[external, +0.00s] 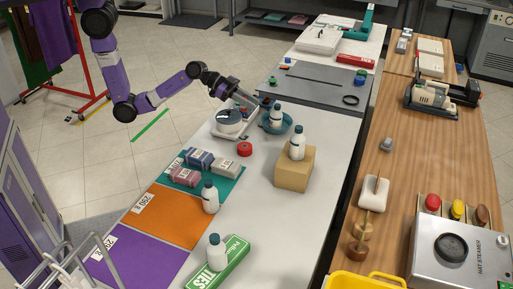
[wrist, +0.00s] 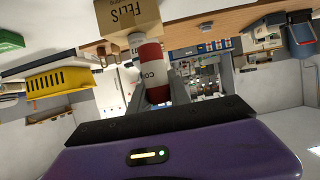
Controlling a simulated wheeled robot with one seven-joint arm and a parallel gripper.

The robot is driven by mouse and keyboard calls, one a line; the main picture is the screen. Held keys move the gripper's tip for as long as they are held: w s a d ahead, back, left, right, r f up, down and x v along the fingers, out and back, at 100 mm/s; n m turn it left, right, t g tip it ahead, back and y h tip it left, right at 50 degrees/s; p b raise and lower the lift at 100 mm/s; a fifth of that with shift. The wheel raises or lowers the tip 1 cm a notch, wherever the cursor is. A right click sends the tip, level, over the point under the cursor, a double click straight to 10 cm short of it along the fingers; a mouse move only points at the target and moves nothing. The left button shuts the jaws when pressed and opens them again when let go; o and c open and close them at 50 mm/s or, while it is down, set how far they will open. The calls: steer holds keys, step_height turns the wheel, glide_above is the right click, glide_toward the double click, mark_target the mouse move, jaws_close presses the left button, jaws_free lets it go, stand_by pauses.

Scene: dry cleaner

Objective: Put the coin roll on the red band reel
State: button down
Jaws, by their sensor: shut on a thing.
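My gripper (wrist: 156,92) is shut on the coin roll (wrist: 152,72), a red cylinder with a white band and dark letters, held between the two fingers in the wrist view. In the external view my gripper (external: 255,106) is over the far part of the white counter, close to the blue bowl; the roll cannot be made out clearly there. The red band reel (external: 244,149) is a small red round piece lying on the white counter, nearer the camera than my gripper and apart from it. I cannot make out the reel in the wrist view.
A blue bowl (external: 291,124) with a bottle (external: 276,117) stands beside my gripper, and a scale (external: 229,121) stands left of it. A cardboard box (external: 293,170) bears another bottle (external: 297,142). Small packs (external: 200,158) lie on the teal mat.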

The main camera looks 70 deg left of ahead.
step_height(320, 180, down, 17)
steer(key=shift+f, duration=0.1)
stand_by(0.3)
steer(key=shift+f, duration=0.2)
steer(key=c, duration=1.2)
jaws_free()
steer(key=shift+r, duration=0.15)
steer(key=shift+a+r, duration=0.1)
steer(key=b+v, duration=0.1)
steer(key=v, duration=1.1)
steer(key=shift+b, duration=0.4)
